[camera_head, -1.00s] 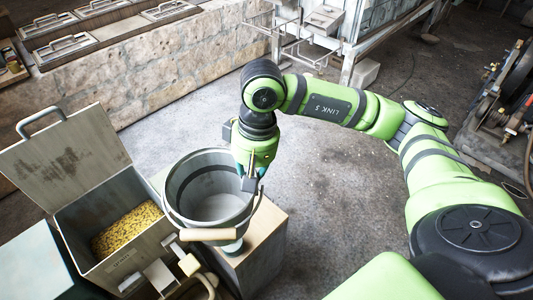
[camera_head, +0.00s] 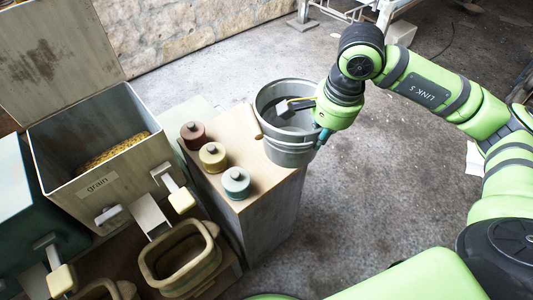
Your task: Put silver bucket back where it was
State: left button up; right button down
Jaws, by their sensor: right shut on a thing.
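The silver bucket (camera_head: 290,150) is upright at the far right end of a wood-topped cabinet (camera_head: 238,137). I cannot tell whether it rests on the top or hangs just above it. Its pale wooden handle grip (camera_head: 255,121) lies against its left side. My right gripper (camera_head: 316,122) is shut on the bucket's right rim, with part of it inside the bucket. The inside of the bucket is partly hidden by the gripper. My left gripper is not in view.
Red (camera_head: 193,134), yellow (camera_head: 212,156) and blue (camera_head: 236,182) lidded pots stand in a row on the cabinet, left of the bucket. An open grain bin (camera_head: 75,150) is at left. A tan container (camera_head: 180,258) sits in front. Floor at right is clear.

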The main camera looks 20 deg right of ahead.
jog(key=w+a+f, duration=0.2)
jog(key=w+a+f+p, duration=0.1)
jog(key=w+a+f, duration=0.1)
jog(key=w, duration=0.1)
jog(key=w+a+f, duration=0.2)
jog(key=w, duration=0.1)
jog(key=shift+a, duration=0.1)
notch_tip(320, 180, down, 4)
jog(key=shift+r+p, duration=0.15)
jog(key=shift+p, duration=0.25)
jog(key=shift+w, duration=0.1)
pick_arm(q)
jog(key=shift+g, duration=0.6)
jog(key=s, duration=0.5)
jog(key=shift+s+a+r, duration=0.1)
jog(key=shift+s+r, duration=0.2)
pick_arm(e)
jog(key=shift+f, duration=0.25)
jog(key=c, duration=1.5)
grip_release()
jog(key=shift+o, duration=0.8)
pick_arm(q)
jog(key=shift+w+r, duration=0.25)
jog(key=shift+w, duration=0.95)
